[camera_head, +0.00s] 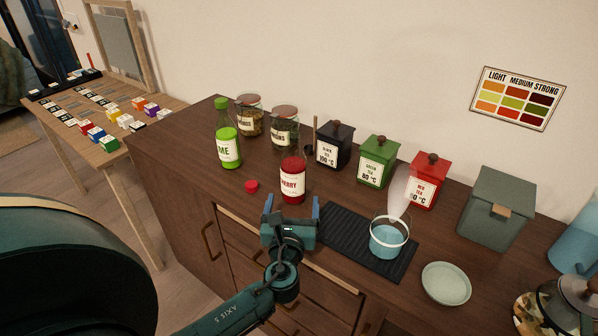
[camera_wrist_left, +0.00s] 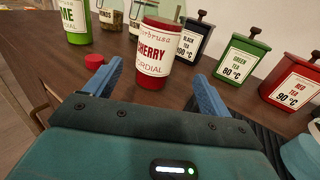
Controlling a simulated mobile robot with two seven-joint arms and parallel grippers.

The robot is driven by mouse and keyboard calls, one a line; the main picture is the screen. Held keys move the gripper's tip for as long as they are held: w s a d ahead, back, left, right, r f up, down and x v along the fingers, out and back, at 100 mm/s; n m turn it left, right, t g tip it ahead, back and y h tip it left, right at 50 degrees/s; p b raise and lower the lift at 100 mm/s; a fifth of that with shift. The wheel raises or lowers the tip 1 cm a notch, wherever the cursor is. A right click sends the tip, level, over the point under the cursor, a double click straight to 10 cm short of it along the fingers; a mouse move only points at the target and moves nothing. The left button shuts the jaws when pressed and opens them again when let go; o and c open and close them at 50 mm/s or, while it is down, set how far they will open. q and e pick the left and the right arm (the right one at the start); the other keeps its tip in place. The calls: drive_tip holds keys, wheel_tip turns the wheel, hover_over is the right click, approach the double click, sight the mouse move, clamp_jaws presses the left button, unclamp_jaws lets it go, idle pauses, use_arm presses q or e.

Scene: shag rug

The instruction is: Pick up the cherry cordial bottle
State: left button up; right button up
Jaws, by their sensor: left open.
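The cherry cordial bottle (camera_head: 292,180) is red with a cream label and stands upright on the brown cabinet top. It also shows in the left wrist view (camera_wrist_left: 155,52), label facing me. Its neck appears dark in the head view, and its top is cut off in the wrist view. My left gripper (camera_head: 290,207) is open, just in front of the bottle. In the wrist view its two blue fingers (camera_wrist_left: 155,84) point toward the bottle, one to each side, with the bottle beyond or between their tips; I cannot tell which. My right gripper is not in view.
A green lime bottle (camera_head: 228,142) and a loose red cap (camera_head: 251,186) are left of the bottle. Jars (camera_head: 284,128) and black (camera_head: 334,147), green (camera_head: 377,161) and red (camera_head: 424,184) tea tins stand behind.

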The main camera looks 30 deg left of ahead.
sight(294, 188)
use_arm(q)
drive_tip(key=x, duration=0.5)
drive_tip(key=shift+w+a, duration=0.15)
drive_tip(key=shift+w, duration=0.1)
drive_tip(key=shift+a+p+x, duration=0.2)
drive_tip(key=shift+p+x, duration=0.1)
drive_tip(key=shift+x, duration=2.45)
drive_tip(key=shift+s+r, duration=0.1)
drive_tip(key=c, duration=1.5)
drive_tip(key=shift+r, duration=0.15)
drive_tip(key=shift+c, duration=0.4)
